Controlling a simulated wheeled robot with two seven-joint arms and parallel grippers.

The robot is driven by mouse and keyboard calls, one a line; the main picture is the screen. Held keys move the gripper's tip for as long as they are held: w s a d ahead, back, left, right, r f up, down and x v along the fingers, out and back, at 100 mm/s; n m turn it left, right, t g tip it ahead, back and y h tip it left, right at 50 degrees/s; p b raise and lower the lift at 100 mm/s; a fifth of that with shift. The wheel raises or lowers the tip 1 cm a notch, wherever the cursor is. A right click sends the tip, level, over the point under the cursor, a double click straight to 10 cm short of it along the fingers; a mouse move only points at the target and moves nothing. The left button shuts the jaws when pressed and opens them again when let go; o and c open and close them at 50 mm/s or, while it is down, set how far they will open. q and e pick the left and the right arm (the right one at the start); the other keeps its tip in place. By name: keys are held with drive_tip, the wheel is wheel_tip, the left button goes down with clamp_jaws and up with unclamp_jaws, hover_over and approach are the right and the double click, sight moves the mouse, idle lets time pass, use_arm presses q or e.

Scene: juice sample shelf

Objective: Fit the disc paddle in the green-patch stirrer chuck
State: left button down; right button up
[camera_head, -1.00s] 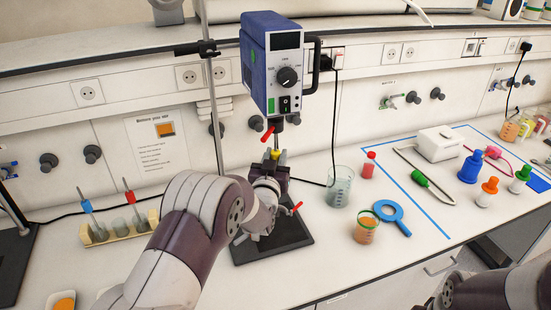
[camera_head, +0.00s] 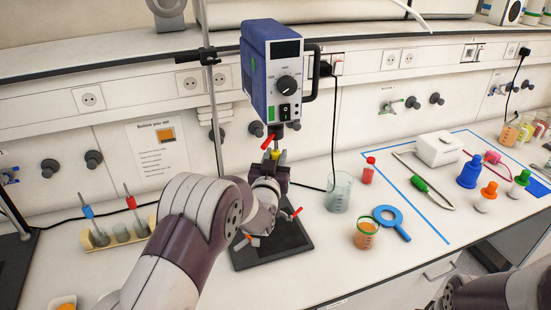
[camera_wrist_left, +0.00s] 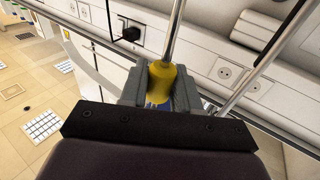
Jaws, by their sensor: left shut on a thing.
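The blue stirrer (camera_head: 271,75) hangs on a stand rod, with a green patch low on its front. Its chuck (camera_head: 279,130) with a red lever (camera_head: 267,142) is underneath. My left gripper (camera_head: 276,163) is below the chuck, shut on the yellow collar (camera_head: 276,154) of the paddle. In the left wrist view, the yellow collar (camera_wrist_left: 165,84) sits between the fingers (camera_wrist_left: 160,97), and a metal shaft (camera_wrist_left: 176,35) rises from it. In the head view the shaft runs up close to the chuck; I cannot tell whether it is inside. The paddle's disc is hidden.
A black base plate (camera_head: 285,246) lies below the stirrer. A rack (camera_head: 97,243) with blue- and red-collared tools is at left.

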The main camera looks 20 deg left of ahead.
use_arm(q)
drive_tip(key=shift+f+b, duration=0.1)
drive_tip(key=shift+b, duration=0.25)
drive_tip(key=shift+r+p, duration=0.45)
drive_tip(key=shift+r, duration=0.6)
drive_tip(key=c, duration=0.7)
unclamp_jaws()
drive_tip(key=shift+c, duration=0.2)
